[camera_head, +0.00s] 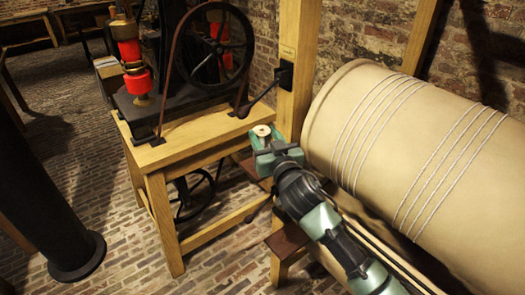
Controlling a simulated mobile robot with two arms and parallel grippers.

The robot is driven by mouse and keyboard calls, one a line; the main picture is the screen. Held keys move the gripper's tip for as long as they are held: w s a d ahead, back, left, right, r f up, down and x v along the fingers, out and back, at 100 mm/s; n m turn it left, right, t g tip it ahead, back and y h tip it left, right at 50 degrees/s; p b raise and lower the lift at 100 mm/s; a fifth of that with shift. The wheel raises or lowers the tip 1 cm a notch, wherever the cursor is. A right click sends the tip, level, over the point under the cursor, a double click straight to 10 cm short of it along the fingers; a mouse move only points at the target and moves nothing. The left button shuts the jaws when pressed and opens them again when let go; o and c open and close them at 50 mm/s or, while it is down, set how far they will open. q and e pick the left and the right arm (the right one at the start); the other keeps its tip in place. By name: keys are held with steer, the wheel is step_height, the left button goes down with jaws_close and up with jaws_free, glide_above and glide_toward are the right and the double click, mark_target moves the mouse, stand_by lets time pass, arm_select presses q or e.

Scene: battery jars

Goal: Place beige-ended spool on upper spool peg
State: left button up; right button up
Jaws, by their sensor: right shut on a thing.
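My right gripper (277,148) is shut on the beige-ended spool (262,130), whose pale round end faces up between the fingers. It holds the spool beside the wooden post, at the left end of the big drum. The rest of the spool is hidden by the fingers. A dark machine (150,112) on the wooden stand (185,150) carries a red part (135,78) on an upright at its left. I cannot clearly make out an upper spool peg. My left gripper is not in view.
The large beige drum (340,95) wound with cord fills the right side. A wooden post (297,50) with a black crank (284,74) stands behind my gripper. A dark column (50,220) stands at left. Brick floor (130,250) is clear between column and stand.

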mark_target(265, 147)
steer(key=shift+x, duration=0.85)
step_height(265, 147, down, 3)
steer(key=shift+s+f, duration=0.2)
steer(key=shift+f, duration=1.85)
steer(key=shift+f+b, duration=0.2)
steer(key=shift+b, duration=0.1)
steer(key=o, duration=1.3)
